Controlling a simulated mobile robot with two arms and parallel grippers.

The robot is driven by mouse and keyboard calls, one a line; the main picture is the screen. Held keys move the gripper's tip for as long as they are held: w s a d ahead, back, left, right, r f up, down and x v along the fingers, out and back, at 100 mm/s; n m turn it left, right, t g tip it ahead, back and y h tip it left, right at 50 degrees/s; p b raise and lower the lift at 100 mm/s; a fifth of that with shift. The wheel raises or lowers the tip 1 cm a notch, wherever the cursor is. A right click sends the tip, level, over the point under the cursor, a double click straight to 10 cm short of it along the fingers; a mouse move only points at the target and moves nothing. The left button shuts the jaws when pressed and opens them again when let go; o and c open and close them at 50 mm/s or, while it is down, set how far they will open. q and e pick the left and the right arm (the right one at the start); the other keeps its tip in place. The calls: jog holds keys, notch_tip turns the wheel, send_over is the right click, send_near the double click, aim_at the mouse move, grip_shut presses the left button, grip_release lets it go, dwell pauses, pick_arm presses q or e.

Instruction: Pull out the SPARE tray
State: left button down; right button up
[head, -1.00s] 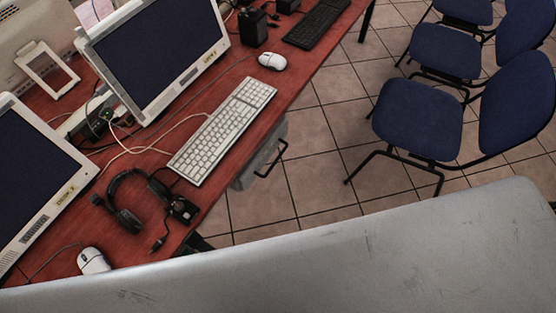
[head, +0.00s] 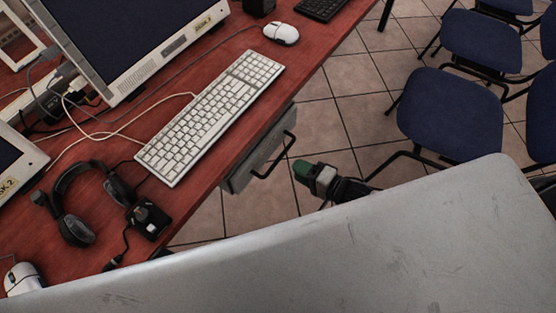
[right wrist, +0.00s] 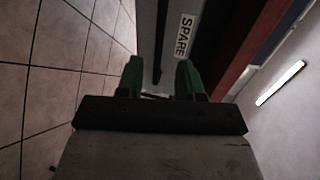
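The SPARE tray (head: 240,176) is a grey drawer under the red desk's front edge, with a dark bar handle (head: 289,153) on its face. In the right wrist view its white SPARE label (right wrist: 184,37) is readable, and the handle (right wrist: 161,42) runs as a dark bar ahead, between the lines of the two fingers. My right gripper (head: 303,170), with green fingertips, is just right of the handle in the head view. In the right wrist view (right wrist: 160,77) its fingers are apart with nothing clearly held. My left gripper is not in view.
The red desk (head: 217,152) carries a white keyboard (head: 210,117), a headset (head: 85,200), a black device (head: 148,218), mice, monitors and cables. Blue chairs (head: 450,112) stand at the right. Tiled floor (head: 325,110) lies open between desk and chairs.

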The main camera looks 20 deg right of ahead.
aim_at(278, 159)
jog(key=x, duration=0.8)
jog(key=shift+b, duration=0.4)
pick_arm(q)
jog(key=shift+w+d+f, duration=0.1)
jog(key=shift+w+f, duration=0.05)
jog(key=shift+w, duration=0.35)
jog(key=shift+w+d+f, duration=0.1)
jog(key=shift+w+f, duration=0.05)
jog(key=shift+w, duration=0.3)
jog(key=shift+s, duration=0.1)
pick_arm(e)
jog(key=shift+c, duration=0.2)
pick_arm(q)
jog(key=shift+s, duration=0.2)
pick_arm(e)
grip_shut()
